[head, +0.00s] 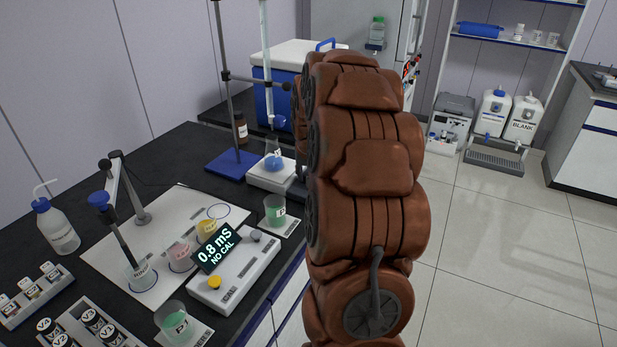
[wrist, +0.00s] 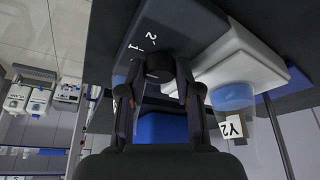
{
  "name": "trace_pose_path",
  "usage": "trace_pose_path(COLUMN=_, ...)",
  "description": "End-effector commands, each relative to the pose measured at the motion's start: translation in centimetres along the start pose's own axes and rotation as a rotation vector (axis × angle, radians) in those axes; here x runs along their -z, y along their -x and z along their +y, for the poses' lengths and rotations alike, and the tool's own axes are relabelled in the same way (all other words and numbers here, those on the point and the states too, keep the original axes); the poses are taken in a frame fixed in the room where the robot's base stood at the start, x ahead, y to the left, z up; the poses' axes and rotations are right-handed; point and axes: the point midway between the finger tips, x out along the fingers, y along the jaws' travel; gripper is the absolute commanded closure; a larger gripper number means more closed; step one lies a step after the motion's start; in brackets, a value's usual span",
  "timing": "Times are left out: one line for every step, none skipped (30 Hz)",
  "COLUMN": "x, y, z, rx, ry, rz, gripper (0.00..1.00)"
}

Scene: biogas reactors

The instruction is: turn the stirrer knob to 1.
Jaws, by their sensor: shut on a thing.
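The stirrer (head: 268,178) is a white-topped box on the black bench in the head view. In the wrist view its dark front panel (wrist: 185,25) and white top (wrist: 245,65) show tilted. The dark stirrer knob (wrist: 159,67) stands out from this panel, with the marks 2 and 1 printed just left of it. My gripper (wrist: 160,78) has one finger on each side of the knob and is shut on it. No pointer on the knob can be made out. In the head view my arm hides the gripper and the knob.
A flask with blue liquid (head: 274,162) stands on the stirrer, below a clamp stand (head: 230,110). A beaker of green liquid (head: 275,211) and a conductivity meter (head: 235,275) stand nearer on the bench. Open floor (head: 510,250) lies to the right.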

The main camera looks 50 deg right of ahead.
Motion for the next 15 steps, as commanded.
trace_pose_path(x=0.05, y=0.02, z=0.03, rx=-0.001, ry=-0.002, rz=0.002, gripper=1.0)
trace_pose_path(x=0.05, y=0.03, z=0.03, rx=-0.002, ry=-0.003, rz=0.002, gripper=1.0)
trace_pose_path(x=0.06, y=0.05, z=0.03, rx=-0.002, ry=-0.004, rz=0.002, gripper=1.0)
trace_pose_path(x=0.05, y=0.05, z=0.03, rx=-0.002, ry=-0.004, rz=0.001, gripper=1.0)
trace_pose_path(x=0.06, y=0.06, z=0.03, rx=-0.002, ry=-0.004, rz=0.001, gripper=1.0)
trace_pose_path(x=0.06, y=0.07, z=0.03, rx=-0.002, ry=-0.004, rz=0.002, gripper=1.0)
trace_pose_path(x=0.06, y=0.06, z=0.03, rx=-0.002, ry=-0.004, rz=0.001, gripper=1.0)
trace_pose_path(x=0.06, y=0.06, z=0.03, rx=-0.002, ry=-0.004, rz=0.001, gripper=1.0)
trace_pose_path(x=0.06, y=0.07, z=0.03, rx=-0.001, ry=-0.003, rz=0.001, gripper=1.0)
trace_pose_path(x=0.06, y=0.07, z=0.03, rx=-0.002, ry=-0.003, rz=0.001, gripper=1.0)
trace_pose_path(x=0.06, y=0.07, z=0.03, rx=-0.001, ry=-0.003, rz=0.001, gripper=1.0)
trace_pose_path(x=0.06, y=0.07, z=0.03, rx=-0.001, ry=-0.003, rz=0.002, gripper=0.64)
trace_pose_path(x=0.06, y=0.07, z=0.02, rx=-0.001, ry=-0.003, rz=0.002, gripper=0.6)
trace_pose_path(x=0.06, y=0.07, z=0.02, rx=-0.001, ry=-0.003, rz=0.001, gripper=0.57)
trace_pose_path(x=0.05, y=0.06, z=0.02, rx=-0.001, ry=-0.003, rz=0.001, gripper=0.53)
